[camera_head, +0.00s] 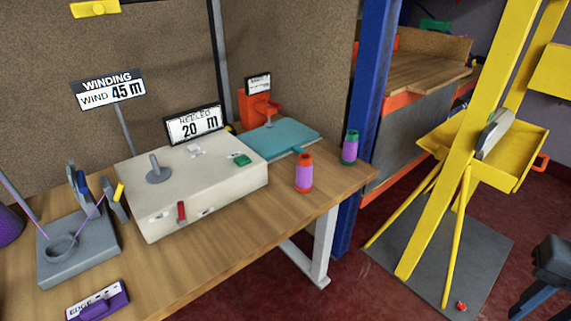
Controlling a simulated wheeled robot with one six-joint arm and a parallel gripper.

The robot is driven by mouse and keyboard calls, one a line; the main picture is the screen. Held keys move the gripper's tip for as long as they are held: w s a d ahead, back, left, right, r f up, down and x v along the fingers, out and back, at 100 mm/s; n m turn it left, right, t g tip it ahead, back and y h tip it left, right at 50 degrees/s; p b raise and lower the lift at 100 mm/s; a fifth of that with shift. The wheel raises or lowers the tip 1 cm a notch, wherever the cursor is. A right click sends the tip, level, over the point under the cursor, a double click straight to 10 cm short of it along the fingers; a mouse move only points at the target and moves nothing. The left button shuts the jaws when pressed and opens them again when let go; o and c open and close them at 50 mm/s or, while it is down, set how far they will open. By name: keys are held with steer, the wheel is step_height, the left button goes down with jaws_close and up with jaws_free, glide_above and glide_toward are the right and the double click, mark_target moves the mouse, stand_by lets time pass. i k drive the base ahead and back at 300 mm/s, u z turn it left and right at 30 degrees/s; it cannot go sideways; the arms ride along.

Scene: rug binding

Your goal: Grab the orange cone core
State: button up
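The orange cone core (304,159) stands upright on the wooden workbench (240,243), close to its front edge and right of the cream winding machine (190,178). Purple thread covers its middle, with orange showing at the top and bottom. A similar core with green ends (350,148) and purple thread stands behind it to the right, near the bench's right end. The two cores stand apart.
A teal plate (281,136) lies behind the orange core, with an orange device (256,107) at its back. A blue post (370,105) rises beyond the bench's right end. A yellow stand with a tray (510,155) is at right. Red floor (270,288) is open before the bench.

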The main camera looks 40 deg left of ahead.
mark_target(303, 184)
steer(key=u, duration=1.3)
